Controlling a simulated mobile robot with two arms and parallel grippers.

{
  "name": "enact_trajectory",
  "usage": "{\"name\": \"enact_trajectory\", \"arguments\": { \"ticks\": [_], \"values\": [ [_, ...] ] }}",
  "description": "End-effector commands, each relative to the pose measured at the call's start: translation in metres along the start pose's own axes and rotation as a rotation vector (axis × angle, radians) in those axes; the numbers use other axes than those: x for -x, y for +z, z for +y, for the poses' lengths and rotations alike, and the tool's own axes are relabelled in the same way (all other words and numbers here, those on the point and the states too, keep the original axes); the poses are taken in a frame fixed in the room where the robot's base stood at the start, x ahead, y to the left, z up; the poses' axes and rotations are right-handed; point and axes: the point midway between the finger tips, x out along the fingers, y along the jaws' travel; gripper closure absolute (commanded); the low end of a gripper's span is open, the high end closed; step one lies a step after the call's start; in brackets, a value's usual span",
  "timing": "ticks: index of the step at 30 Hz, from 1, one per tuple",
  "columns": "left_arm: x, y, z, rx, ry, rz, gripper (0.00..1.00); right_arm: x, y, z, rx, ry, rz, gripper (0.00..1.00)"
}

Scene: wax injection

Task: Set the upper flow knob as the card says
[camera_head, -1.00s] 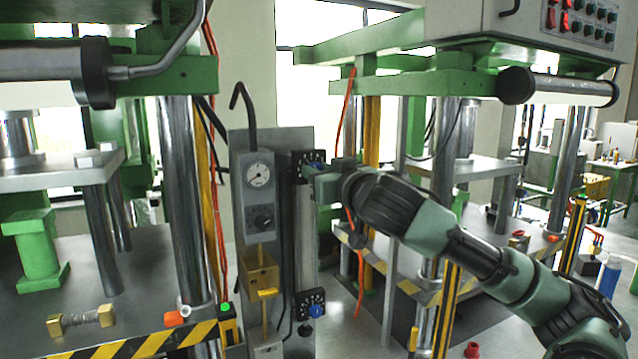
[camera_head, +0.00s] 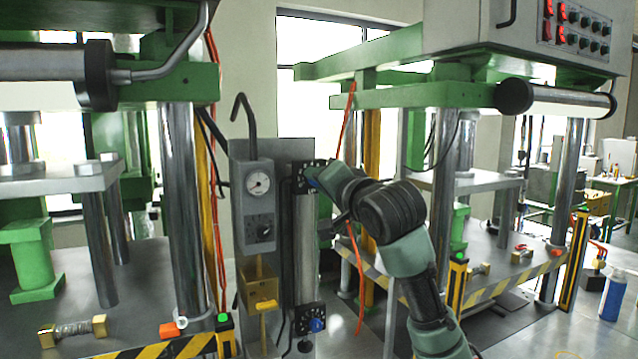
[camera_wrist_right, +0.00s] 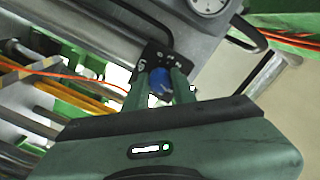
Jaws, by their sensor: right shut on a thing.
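The upper flow knob (camera_wrist_right: 160,80) is blue and sits on a small black dial plate (camera_wrist_right: 153,57) with white marks. In the head view this upper dial plate (camera_head: 306,165) is at the top of a grey vertical column, and the knob is mostly hidden by the gripper. My right gripper (camera_wrist_right: 161,88) has one finger on each side of the blue knob and is shut on it. It also shows in the head view (camera_head: 322,180). The lower blue knob (camera_head: 317,325) is on its own black dial plate at the column's foot. No readable card shows. My left gripper is out of view.
A grey box with a round gauge (camera_head: 258,184) stands left of the column, with a brass block (camera_head: 259,290) below. A hooked dark pipe (camera_head: 242,110) rises above it. Green presses stand on both sides. An orange cable (camera_head: 352,230) hangs behind my right wrist.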

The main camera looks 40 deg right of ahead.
Motion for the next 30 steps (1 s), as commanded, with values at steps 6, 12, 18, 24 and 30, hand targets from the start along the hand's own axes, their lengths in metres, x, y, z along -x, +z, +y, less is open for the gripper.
{"name": "enact_trajectory", "arguments": {
  "ticks": [6, 12, 18, 24, 30],
  "values": [
    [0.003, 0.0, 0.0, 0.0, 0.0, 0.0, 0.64, 0.0, 0.001, -0.001, -0.212, -0.001, -0.002, 1.0],
    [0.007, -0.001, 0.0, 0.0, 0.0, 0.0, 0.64, 0.0, 0.0, -0.001, -0.387, 0.001, -0.002, 1.0],
    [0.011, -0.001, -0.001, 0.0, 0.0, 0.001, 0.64, 0.0, 0.001, 0.0, -0.527, 0.002, -0.002, 1.0],
    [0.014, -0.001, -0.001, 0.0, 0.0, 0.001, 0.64, 0.0, 0.001, 0.001, -0.62, 0.003, -0.001, 1.0],
    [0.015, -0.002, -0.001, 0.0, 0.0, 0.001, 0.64, 0.0, 0.0, 0.002, -0.669, 0.005, 0.001, 1.0]
  ]
}}
